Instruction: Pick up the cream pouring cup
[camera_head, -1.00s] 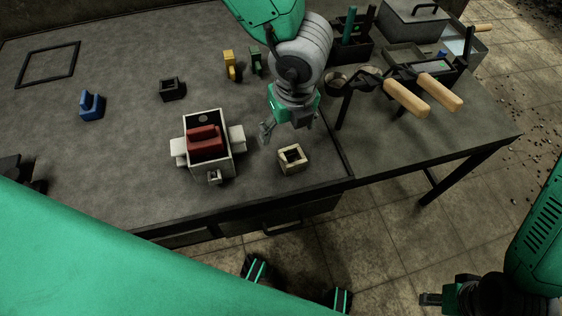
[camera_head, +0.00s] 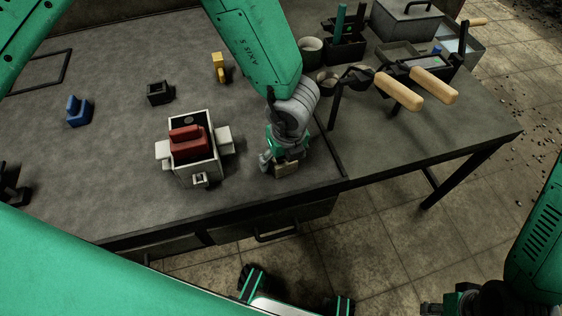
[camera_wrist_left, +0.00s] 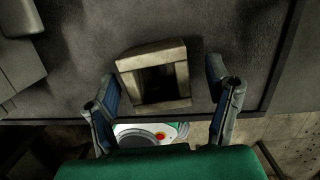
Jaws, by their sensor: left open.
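The cream pouring cup (camera_head: 286,170), a small square open-topped box, sits on the dark table near its front right edge. In the head view my left gripper (camera_head: 276,160) is right over it and hides most of it. In the left wrist view the cup (camera_wrist_left: 151,55) lies between the two spread fingers of my left gripper (camera_wrist_left: 162,76), with gaps on both sides. The left gripper is open and holds nothing. My right gripper (camera_head: 438,308) is low at the bottom right, partly cut off, away from the table.
A white mould box (camera_head: 211,127) with a red block (camera_head: 187,141) stands left of the cup. Blue (camera_head: 78,111), black (camera_head: 159,92) and yellow (camera_head: 219,68) pieces lie further left and back. Wooden-handled tongs (camera_head: 398,90) rest on the right table.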

